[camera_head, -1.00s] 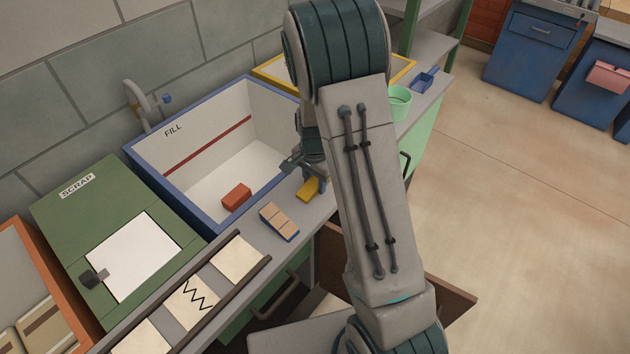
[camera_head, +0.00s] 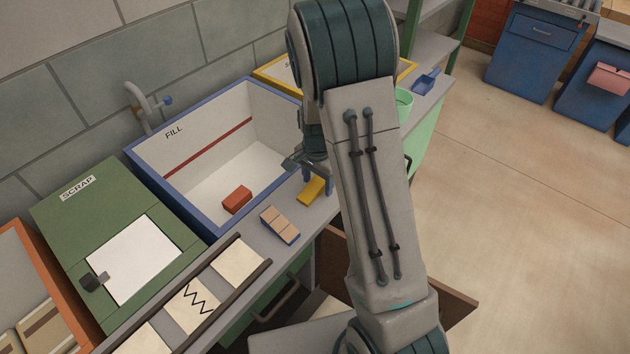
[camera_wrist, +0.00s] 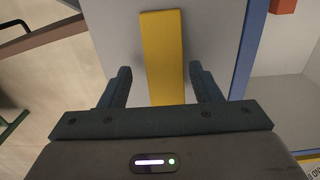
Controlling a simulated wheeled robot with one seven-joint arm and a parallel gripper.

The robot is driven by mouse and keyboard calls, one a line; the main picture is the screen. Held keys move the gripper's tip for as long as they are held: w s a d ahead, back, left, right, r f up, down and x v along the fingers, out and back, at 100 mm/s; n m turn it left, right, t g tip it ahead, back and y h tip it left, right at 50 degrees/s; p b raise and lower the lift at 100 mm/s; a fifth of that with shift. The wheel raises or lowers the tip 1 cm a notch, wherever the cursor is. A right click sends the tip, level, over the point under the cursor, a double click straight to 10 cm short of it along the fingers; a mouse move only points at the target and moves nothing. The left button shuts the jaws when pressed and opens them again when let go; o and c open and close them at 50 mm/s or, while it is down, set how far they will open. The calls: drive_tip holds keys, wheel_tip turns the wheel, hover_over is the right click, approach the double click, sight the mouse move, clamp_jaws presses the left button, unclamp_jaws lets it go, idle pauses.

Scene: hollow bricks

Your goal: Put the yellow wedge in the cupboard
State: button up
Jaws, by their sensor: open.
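The yellow wedge (camera_head: 312,190) lies on the grey worktop beside the blue-rimmed basin. In the wrist view the yellow wedge (camera_wrist: 163,57) runs lengthwise ahead of my gripper, with its near end between the fingers. My gripper (camera_head: 309,170) is open just above and behind the wedge in the head view. In the wrist view my gripper (camera_wrist: 160,88) shows a gap on each side of the wedge. An open wooden-sided drawer or door (camera_head: 447,296) shows below the worktop, partly hidden by my arm. I cannot tell whether it belongs to the cupboard.
A block with tan segments and a blue base (camera_head: 280,225) sits near the wedge. A red brick (camera_head: 237,199) lies in the FILL basin (camera_head: 187,209), whose raised rim borders the worktop.

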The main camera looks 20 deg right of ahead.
sight(315, 186)
wheel_tip(315, 186, up, 11)
drive_tip(key=s+r+n+t, duration=0.1)
drive_tip(key=s+r+n, duration=0.2)
drive_tip(key=s, duration=0.4)
drive_tip(key=s+r+n+t, duration=0.1)
drive_tip(key=s+r+n, duration=0.2)
drive_tip(key=s, duration=0.4)
drive_tip(key=s+a+r+n+t, duration=0.1)
drive_tip(key=s+r+n, duration=0.1)
drive_tip(key=s+n, duration=0.3)
drive_tip(key=shift+s+r, duration=0.4)
drive_tip(key=shift+s, duration=0.65)
drive_tip(key=shift+o, duration=0.4)
drive_tip(key=shift+w, duration=0.1)
